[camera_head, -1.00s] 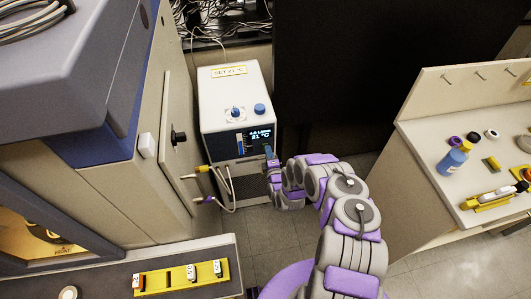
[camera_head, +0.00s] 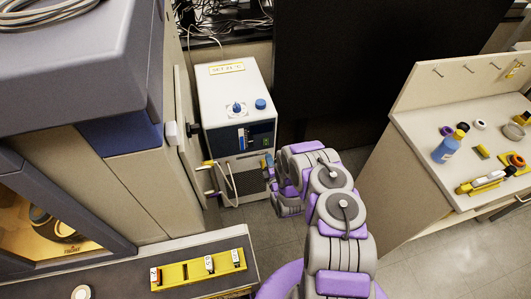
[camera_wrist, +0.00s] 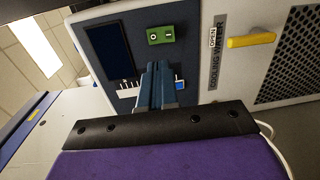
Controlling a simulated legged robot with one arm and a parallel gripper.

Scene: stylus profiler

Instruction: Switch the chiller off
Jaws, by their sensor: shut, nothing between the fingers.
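The chiller (camera_head: 225,95) is a white box with a dark blue front panel, standing on the floor in the head view. Its display (camera_wrist: 108,52) is dark in the wrist view, with no digits showing. A green switch (camera_wrist: 160,35) with two small marked buttons sits beside the display. My gripper (camera_wrist: 158,72) is shut and empty, its blue fingers pointing at the panel just below the green switch. I cannot tell whether the tips touch the panel. In the head view my gripper (camera_head: 268,162) is at the panel's lower right, partly hidden by my arm.
A yellow valve handle (camera_wrist: 250,40) labelled OPEN is on the chiller front. Hoses (camera_head: 228,180) hang at its lower left. A large grey-beige machine (camera_head: 150,190) stands left, and a bench (camera_head: 420,130) with bottles stands right. Some floor between is clear.

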